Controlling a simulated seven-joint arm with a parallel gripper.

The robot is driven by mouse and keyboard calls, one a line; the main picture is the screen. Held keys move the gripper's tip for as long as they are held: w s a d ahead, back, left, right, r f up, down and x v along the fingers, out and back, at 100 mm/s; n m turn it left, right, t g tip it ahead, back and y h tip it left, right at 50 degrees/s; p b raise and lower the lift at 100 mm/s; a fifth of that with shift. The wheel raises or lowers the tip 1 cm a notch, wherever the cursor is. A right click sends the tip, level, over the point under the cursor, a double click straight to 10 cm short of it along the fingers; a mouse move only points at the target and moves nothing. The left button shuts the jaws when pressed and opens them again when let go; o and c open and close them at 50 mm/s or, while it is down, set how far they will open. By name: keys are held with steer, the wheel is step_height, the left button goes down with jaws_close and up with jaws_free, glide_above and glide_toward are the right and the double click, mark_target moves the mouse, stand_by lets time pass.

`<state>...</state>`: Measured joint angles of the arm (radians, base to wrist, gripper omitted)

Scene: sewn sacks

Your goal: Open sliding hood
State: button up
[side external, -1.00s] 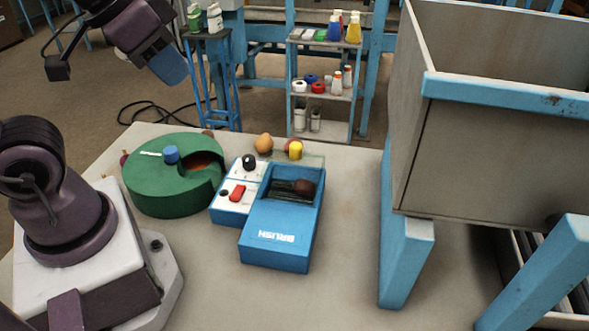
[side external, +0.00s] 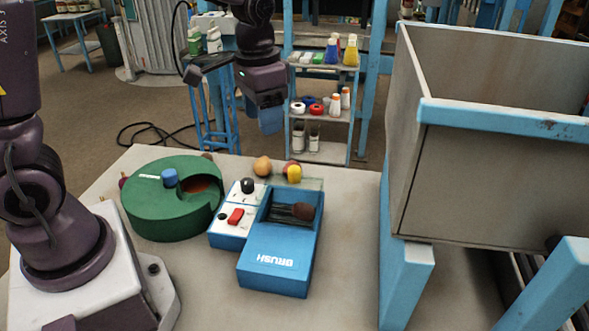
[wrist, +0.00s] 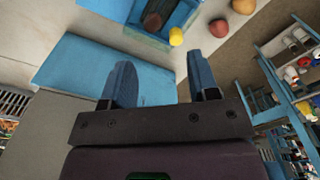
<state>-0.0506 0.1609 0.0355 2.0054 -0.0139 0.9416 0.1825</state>
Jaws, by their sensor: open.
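The blue hood (side external: 278,258), marked "BRUSH", sits over the front of the blue brush unit (side external: 230,237) on the table. My gripper (side external: 270,124) hangs above and behind the unit, in the air, touching nothing. In the wrist view its two blue fingers (wrist: 158,60) are apart with nothing between them.
A green round housing with a blue knob (side external: 170,208) stands left of the unit. Yellow (side external: 293,173) and orange (side external: 262,166) round items lie behind. A large grey bin (side external: 490,180) on blue legs rises at the right. The table (side external: 345,240) between is clear.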

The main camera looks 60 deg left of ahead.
steer(key=m, duration=0.1)
glide_above(295, 168)
steer(key=s, duration=0.3)
step_height(295, 168, down, 4)
steer(key=shift+w+m, duration=0.9)
steer(key=shift+w, duration=0.55)
step_height(295, 168, down, 12)
steer(key=shift+r, duration=0.1)
steer(key=shift+c, duration=0.5)
